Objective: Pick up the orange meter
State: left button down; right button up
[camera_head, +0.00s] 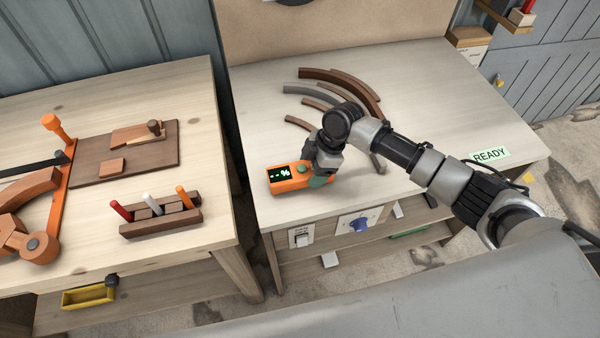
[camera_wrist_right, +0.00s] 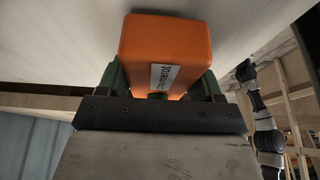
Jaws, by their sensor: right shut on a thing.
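The orange meter (camera_head: 288,179) is at the front left of the right-hand table in the head view. It has a dark display reading "- - %" and a green button. My right gripper (camera_head: 319,177) is at the meter's right end, shut on it; the fingers are partly hidden by the wrist. In the right wrist view the meter (camera_wrist_right: 165,50) sits between the green fingers of the gripper (camera_wrist_right: 160,92), with a white label facing the camera. I cannot tell whether the meter touches the tabletop. My left gripper is not in view in the head view.
Curved wooden strips (camera_head: 345,87) lie behind the wrist on the right table (camera_head: 440,80). The left table (camera_head: 60,110) holds a wooden rack (camera_head: 160,220) with coloured sticks, a dark board (camera_head: 105,165) and an orange clamp. A gap separates the tables. A switch and blue knob (camera_head: 359,225) are on the table front.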

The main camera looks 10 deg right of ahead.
aim_at(310, 168)
jog(key=shift+w+r, duration=0.1)
jog(key=shift+r, duration=0.1)
jog(key=shift+r, duration=0.3)
jog(key=v, duration=0.1)
jog(key=b+v, duration=0.1)
jog(key=v, duration=0.1)
jog(key=shift+s+a+r, duration=0.1)
jog(key=shift+s+r, duration=0.15)
jog(key=shift+r, duration=0.15)
jog(key=s+d+r+b, duration=0.1)
jog(key=s+d+r, duration=0.4)
jog(key=d+r, duration=0.3)
jog(key=a+r+m+t+h, duration=0.1)
jog(key=m, duration=0.5)
jog(key=a+r+m+t+h, duration=0.1)
jog(key=m+t+h, duration=0.1)
jog(key=m, duration=0.4)
jog(key=a+r+m+t+h, duration=0.1)
jog(key=a+m, duration=0.1)
jog(key=m, duration=0.4)
jog(key=shift+s+t, duration=0.25)
jog(key=shift+t, duration=0.15)
